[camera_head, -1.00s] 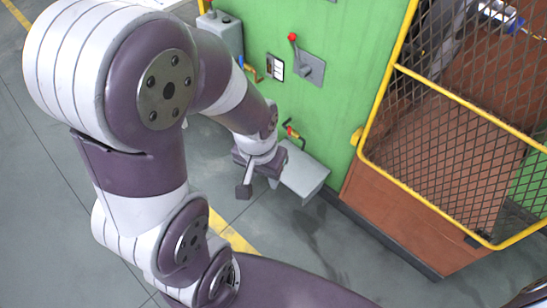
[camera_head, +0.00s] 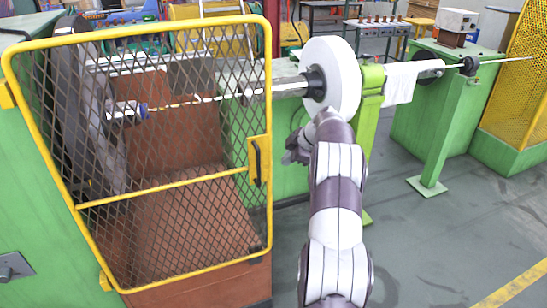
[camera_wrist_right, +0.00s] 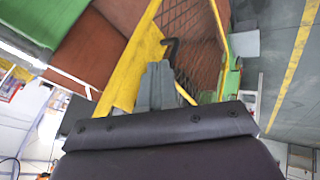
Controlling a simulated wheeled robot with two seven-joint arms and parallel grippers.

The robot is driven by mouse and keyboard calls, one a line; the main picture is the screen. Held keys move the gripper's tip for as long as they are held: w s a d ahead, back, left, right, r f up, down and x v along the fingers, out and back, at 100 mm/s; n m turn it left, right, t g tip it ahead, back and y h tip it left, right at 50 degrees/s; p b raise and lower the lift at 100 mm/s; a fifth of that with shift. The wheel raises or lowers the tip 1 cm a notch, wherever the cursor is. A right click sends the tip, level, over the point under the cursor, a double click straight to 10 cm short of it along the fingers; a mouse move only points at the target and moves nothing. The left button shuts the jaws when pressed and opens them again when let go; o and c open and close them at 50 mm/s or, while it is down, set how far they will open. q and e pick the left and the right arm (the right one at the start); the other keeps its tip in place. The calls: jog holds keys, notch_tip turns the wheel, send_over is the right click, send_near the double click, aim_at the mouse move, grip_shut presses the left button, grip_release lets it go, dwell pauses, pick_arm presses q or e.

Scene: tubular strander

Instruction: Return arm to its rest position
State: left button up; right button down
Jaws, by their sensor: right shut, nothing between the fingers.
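My right arm reaches up from the bottom of the head view. Its gripper (camera_head: 297,148) is in front of the green machine base, right of the yellow mesh guard door (camera_head: 185,185). In the right wrist view the fingers (camera_wrist_right: 157,85) are together with nothing between them. The door's yellow frame and dark handle (camera_wrist_right: 171,48) show beyond the fingertips; whether they touch cannot be told. In the head view the door looks closed, and its handle (camera_head: 256,163) is left of the gripper. My left arm and gripper are out of view.
A white disc (camera_head: 331,78) stands on the machine's axis just beyond my right arm. A green stand (camera_head: 435,115) holds a thin rod at the right. A yellow mesh fence (camera_head: 518,85) is at the far right. Grey floor (camera_head: 430,240) is clear at the lower right.

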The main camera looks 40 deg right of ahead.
jog(key=s+a+f+m+g, duration=0.4)
jog(key=s+a+f+m, duration=0.4)
jog(key=m, duration=0.4)
jog(key=s+a+r, duration=0.1)
jog(key=s+a, duration=0.4)
jog(key=a, duration=0.5)
jog(key=s+a+r+n+g, duration=0.1)
jog(key=s+a, duration=0.5)
jog(key=a, duration=0.4)
jog(key=s+a+r+h, duration=0.1)
jog(key=s+a, duration=0.5)
jog(key=a, duration=0.4)
jog(key=shift+s+n+g, duration=0.2)
jog(key=shift+n+g, duration=0.2)
